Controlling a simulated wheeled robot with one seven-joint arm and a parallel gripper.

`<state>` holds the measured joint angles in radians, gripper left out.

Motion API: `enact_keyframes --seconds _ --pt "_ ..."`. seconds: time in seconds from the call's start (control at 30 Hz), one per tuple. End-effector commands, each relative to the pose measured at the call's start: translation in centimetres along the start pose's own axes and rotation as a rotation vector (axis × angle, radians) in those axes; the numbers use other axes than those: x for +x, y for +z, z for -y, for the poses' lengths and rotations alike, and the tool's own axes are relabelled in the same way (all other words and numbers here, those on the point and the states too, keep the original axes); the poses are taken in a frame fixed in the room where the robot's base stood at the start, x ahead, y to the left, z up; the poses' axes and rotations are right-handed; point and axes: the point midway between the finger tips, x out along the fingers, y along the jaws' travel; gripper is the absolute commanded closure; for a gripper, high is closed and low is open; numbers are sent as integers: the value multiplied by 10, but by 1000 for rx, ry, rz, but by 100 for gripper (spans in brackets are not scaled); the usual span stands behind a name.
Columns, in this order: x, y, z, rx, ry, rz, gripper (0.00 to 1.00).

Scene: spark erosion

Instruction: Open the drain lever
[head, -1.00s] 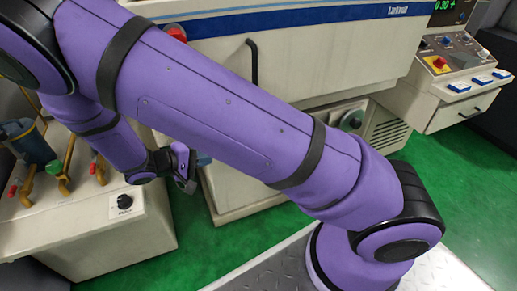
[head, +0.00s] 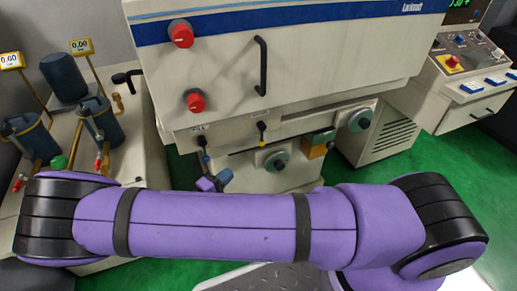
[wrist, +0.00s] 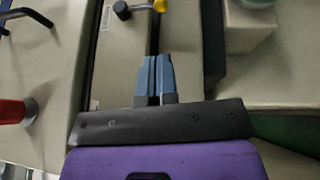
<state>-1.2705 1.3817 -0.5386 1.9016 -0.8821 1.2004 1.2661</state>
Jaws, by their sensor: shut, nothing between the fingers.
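The front of the machine carries two small levers under the red knobs, a left lever (head: 203,147) with a dark top and a right lever (head: 262,133) with a yellow part. Their labels are too small to read, so I cannot tell which is the drain lever. In the wrist view a lever (wrist: 137,8) with a black ball and a yellow end lies beyond my fingertips, apart from them. My gripper (head: 226,175) is low in front of the machine, below the left lever. In the wrist view my gripper (wrist: 154,62) has its blue fingers together and empty.
Red knobs (head: 181,34) and a black bar handle (head: 262,66) stick out from the machine above the levers. A round grey-green knob (head: 277,160) and an orange block (head: 318,145) are to the right. A bench with pipes and blue canisters (head: 100,122) stands left.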

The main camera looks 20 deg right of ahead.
Motion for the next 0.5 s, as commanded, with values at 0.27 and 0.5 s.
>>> enact_keyframes --seconds 0.27,0.5 --pt "1 0 0 0 -1 1 100" --pt "22 0 0 -1 0 5 100"
